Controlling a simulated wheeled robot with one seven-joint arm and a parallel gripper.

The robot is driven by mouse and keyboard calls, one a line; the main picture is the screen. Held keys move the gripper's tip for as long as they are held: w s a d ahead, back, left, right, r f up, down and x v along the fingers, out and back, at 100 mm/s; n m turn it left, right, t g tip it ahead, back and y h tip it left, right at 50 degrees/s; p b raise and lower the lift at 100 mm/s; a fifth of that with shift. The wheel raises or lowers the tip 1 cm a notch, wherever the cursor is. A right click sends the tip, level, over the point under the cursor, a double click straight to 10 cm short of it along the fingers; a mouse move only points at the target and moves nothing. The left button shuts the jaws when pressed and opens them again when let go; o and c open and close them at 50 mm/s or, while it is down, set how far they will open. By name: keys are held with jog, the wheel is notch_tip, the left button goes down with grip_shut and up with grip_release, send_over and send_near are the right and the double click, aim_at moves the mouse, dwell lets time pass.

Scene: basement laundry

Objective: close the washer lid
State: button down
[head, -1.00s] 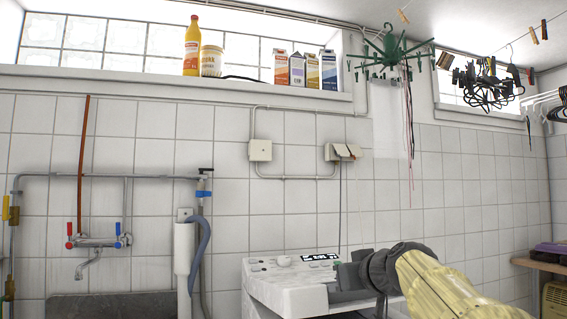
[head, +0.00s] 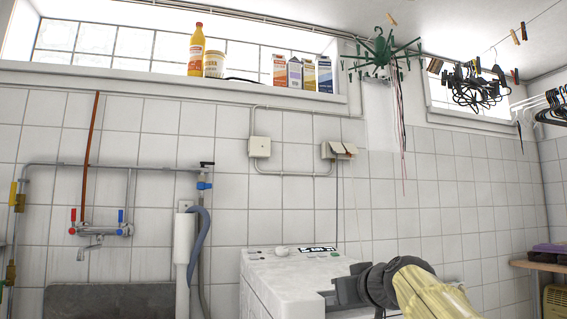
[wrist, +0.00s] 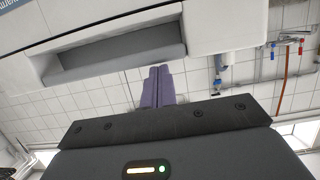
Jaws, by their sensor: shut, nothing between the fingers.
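The white washer (head: 285,272) stands against the tiled wall at the bottom middle of the head view, with knobs and a dark display at its back edge. I cannot clearly tell its lid from its body. In the wrist view, which is upside down, a white part of the washer (wrist: 225,25) with a long grey recess fills the top. My gripper (wrist: 158,70) shows there with its purple fingers together and empty, their tips close to the recess edge; contact cannot be told. In the head view my dark gripper (head: 338,294) is over the washer's right side, its fingers hard to make out.
A tap (head: 100,230) and a grey sink (head: 110,301) are at the left, beside a white standpipe with a grey hose (head: 199,235). A green hanging dryer (head: 381,52) hangs above. A wooden shelf (head: 540,266) is at the right. Bottles and cartons stand on the window ledge.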

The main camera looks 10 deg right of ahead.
notch_tip(320, 180, down, 3)
jog(key=shift+w+d+f+g, duration=0.1)
jog(key=shift+g, duration=0.2)
jog(key=shift+d, duration=0.1)
notch_tip(320, 180, up, 6)
jog(key=p, duration=0.3)
jog(key=s+f+b, duration=0.2)
jog(key=s+b, duration=0.5)
jog(key=s, duration=0.2)
jog(key=shift+s+d+t+b, duration=0.2)
jog(key=shift+s+t+b, duration=0.1)
jog(key=shift+s+t, duration=0.1)
